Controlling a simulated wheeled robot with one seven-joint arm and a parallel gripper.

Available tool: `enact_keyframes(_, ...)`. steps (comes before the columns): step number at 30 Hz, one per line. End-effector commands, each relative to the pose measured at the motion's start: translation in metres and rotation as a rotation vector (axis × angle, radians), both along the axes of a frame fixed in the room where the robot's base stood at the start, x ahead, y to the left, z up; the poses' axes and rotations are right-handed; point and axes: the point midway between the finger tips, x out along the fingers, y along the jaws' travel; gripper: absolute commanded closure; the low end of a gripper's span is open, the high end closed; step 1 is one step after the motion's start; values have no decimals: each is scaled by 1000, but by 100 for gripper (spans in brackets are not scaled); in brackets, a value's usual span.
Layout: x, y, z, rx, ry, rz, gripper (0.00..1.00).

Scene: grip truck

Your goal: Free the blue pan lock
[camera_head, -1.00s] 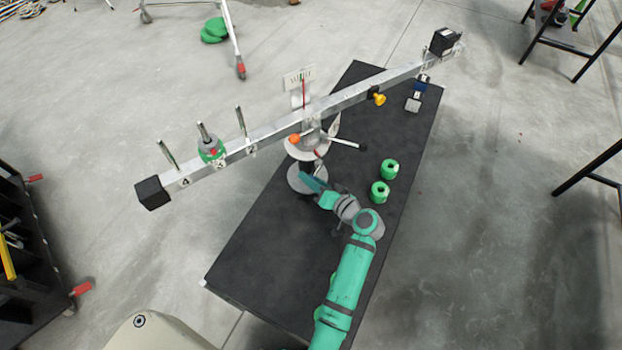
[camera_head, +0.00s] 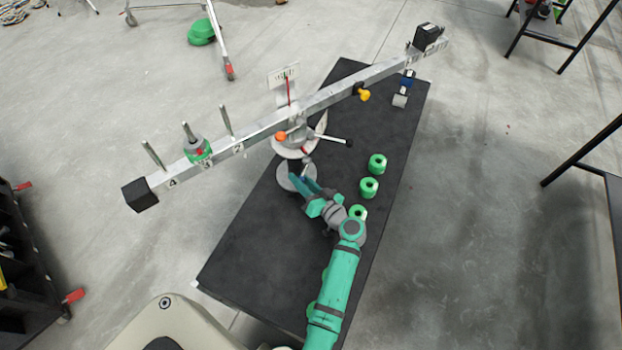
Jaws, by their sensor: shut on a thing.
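A long silver beam (camera_head: 330,95) rests on a white round head (camera_head: 298,148) above a short pedestal with a round grey base (camera_head: 284,180). An orange knob (camera_head: 281,136) and a lever with a black tip (camera_head: 347,142) sit on the head. My gripper (camera_head: 300,178) is at the pedestal, just below the head, with its fingers pointing up and left. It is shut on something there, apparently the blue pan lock. The lock is mostly hidden by the fingers, so I cannot make out its shape or position.
The pedestal stands on a black platform (camera_head: 250,245). Several green cylinders, one at the back (camera_head: 377,164), stand right of my gripper. A green-banded weight (camera_head: 199,152) sits on a beam peg. A yellow knob (camera_head: 363,95) and a blue-grey part (camera_head: 404,88) are under the beam's right side.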

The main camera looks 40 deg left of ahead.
Motion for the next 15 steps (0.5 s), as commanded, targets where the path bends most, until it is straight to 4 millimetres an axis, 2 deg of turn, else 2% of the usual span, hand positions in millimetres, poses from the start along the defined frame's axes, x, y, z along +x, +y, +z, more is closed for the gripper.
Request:
enact_keyframes(6, 0, 3, 0, 19, -69, 5, 100)
enact_keyframes(15, 0, 4, 0, 20, -76, 7, 100)
